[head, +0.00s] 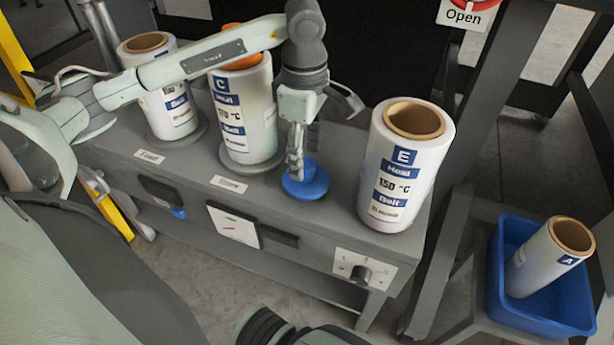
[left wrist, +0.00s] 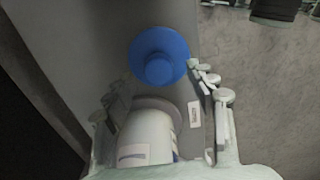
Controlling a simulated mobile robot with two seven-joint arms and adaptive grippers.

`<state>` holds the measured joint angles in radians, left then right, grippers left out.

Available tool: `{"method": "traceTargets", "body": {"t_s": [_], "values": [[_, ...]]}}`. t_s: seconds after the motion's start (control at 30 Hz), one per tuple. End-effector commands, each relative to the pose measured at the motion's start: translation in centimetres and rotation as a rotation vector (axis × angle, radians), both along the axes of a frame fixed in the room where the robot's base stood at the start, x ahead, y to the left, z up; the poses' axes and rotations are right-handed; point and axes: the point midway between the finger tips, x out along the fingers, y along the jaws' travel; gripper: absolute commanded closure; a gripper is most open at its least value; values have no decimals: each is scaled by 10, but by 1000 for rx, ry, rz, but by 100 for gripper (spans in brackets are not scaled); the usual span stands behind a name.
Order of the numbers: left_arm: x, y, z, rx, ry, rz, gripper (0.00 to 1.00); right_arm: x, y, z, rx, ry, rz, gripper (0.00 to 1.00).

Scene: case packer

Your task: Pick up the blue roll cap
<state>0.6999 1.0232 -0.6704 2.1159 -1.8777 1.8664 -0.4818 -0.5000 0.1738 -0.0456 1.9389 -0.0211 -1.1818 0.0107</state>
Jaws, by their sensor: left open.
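The blue roll cap (head: 307,182) is a round blue disc with a raised knob, lying on the grey bench top between roll C and roll E. In the left wrist view the blue roll cap (left wrist: 159,56) lies ahead of the fingers, knob facing the camera. My left gripper (head: 296,172) points down over the cap, its fingers partly hiding it. In the left wrist view my left gripper (left wrist: 155,115) is open, with fingers on both sides and nothing held. I cannot tell whether a finger touches the cap. My right gripper is not in view.
Roll C (head: 245,115) stands close to the left of my gripper, and roll E (head: 403,165) stands to the right. Another roll (head: 165,95) stands further left. A blue bin (head: 540,318) holding roll A (head: 548,257) is at far right. The bench (head: 340,210) has a front edge with controls below.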

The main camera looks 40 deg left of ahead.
Motion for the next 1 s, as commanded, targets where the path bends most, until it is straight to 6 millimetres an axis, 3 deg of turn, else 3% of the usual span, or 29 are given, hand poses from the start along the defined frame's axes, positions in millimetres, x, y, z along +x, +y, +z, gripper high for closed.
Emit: {"method": "traceTargets", "body": {"t_s": [0.2,0.47,0.9,1.0], "values": [[0,-1,-28,0,1,0,44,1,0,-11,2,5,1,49],[1,-1,-30,0,-1,0,44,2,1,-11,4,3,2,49],[1,-1,-30,0,0,0,97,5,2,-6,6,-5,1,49],[1,-1,-30,0,-1,0,100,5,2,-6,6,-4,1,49]]}}
